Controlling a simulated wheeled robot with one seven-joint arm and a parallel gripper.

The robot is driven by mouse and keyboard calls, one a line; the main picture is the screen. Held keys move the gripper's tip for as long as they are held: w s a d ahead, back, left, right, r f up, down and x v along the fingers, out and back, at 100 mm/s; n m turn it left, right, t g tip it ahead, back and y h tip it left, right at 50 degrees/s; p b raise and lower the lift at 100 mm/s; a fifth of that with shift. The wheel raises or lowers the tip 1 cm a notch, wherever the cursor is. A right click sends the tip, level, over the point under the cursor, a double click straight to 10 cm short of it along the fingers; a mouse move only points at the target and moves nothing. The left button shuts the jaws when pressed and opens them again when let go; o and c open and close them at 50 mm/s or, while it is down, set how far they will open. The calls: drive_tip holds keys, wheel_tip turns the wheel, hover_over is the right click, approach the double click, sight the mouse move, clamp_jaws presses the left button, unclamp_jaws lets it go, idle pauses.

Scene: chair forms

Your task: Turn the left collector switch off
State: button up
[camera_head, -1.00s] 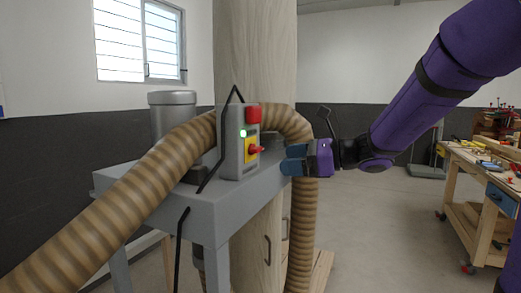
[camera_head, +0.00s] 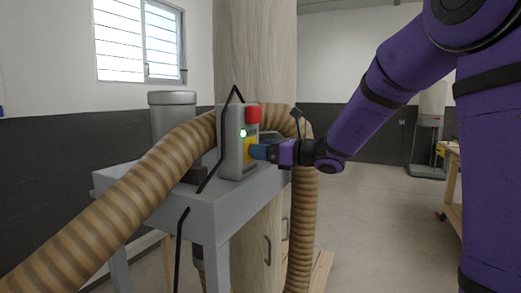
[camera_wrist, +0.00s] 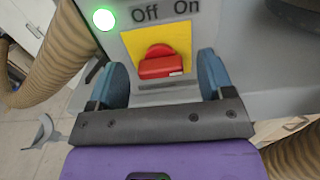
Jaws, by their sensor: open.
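The switch box (camera_head: 231,143) is a grey upright box on the grey stand, with a red block on its upper corner and a lit green lamp (camera_head: 243,133). In the wrist view, the red switch knob (camera_wrist: 161,62) sits on a yellow plate (camera_wrist: 130,42) below the words "Off" and "On". The green lamp also shows lit there (camera_wrist: 103,19). My gripper (camera_head: 255,151) is open at the front of the box. Its blue fingers (camera_wrist: 162,82) stand on either side of the knob, apart from it. In the head view the gripper hides the knob.
A ribbed brown hose (camera_head: 150,180) arches over the grey stand (camera_head: 205,205) and behind the box. A wooden column (camera_head: 255,60) stands behind. A workbench (camera_head: 453,185) is partly hidden at the right. The floor between is clear.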

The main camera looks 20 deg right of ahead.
drive_tip(key=shift+w+a, duration=0.4)
drive_tip(key=shift+a, duration=0.05)
drive_tip(key=c, duration=0.9)
